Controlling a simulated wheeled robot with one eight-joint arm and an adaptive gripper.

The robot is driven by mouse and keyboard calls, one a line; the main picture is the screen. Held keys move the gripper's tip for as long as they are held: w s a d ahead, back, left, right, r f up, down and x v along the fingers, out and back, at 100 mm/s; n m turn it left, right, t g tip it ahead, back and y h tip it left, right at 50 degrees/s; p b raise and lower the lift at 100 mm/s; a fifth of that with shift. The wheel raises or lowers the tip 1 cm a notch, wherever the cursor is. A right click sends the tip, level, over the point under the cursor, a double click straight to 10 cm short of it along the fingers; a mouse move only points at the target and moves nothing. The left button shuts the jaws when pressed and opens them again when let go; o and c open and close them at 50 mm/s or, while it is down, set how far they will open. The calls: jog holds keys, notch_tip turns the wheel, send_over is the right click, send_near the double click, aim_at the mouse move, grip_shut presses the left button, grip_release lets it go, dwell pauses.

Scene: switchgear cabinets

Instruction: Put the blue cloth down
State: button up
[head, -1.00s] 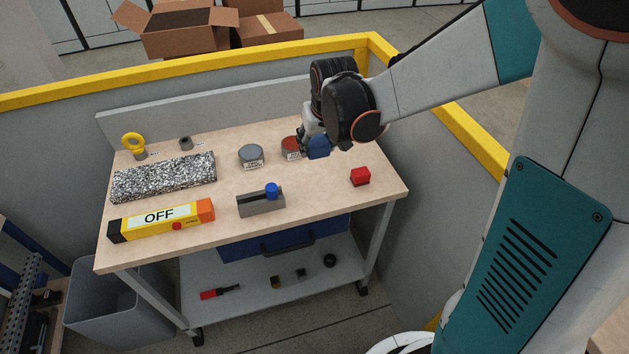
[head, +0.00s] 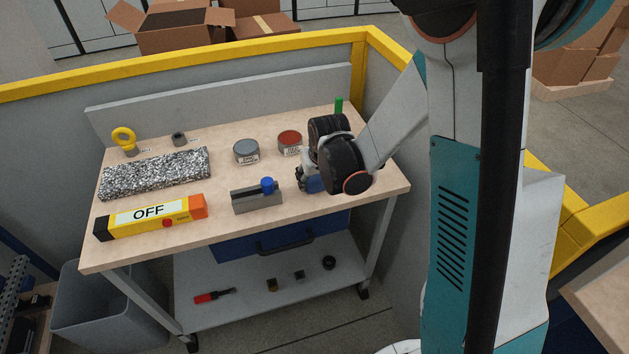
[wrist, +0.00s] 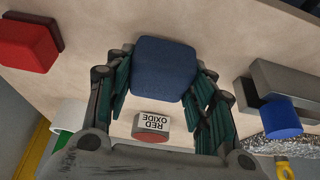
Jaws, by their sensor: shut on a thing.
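The blue cloth (wrist: 163,68) is a folded dark-blue pad held between the two fingers of my gripper (wrist: 161,75) in the wrist view. In the head view, part of the cloth (head: 315,184) shows under my gripper (head: 309,181), over the right part of the wooden worktop (head: 225,222). My gripper is shut on the cloth. My wrist hides much of it in the head view. I cannot tell whether the cloth touches the worktop.
The red oxide tin (head: 290,141) and a grey tin (head: 246,151) stand behind. A grey block with a blue knob (head: 256,201) is to the left. A red block (wrist: 28,45) shows in the wrist view. A yellow OFF device (head: 150,217) and a speckled slab (head: 155,173) lie farther left.

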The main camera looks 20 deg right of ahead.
jog(key=o, duration=1.2)
jog(key=shift+f, duration=0.2)
jog(key=s+r+t+p, duration=0.1)
jog(key=s+r+p, duration=0.1)
jog(key=s+r, duration=0.7)
jog(key=s+r+p, duration=0.2)
jog(key=s+r, duration=0.2)
jog(key=r, duration=0.8)
jog(key=shift+t, duration=0.8)
jog(key=s+r, duration=0.1)
jog(key=s, duration=0.2)
jog(key=s+r, duration=0.1)
jog(key=s, duration=0.2)
jog(key=s+r, duration=0.2)
jog(key=s, duration=0.2)
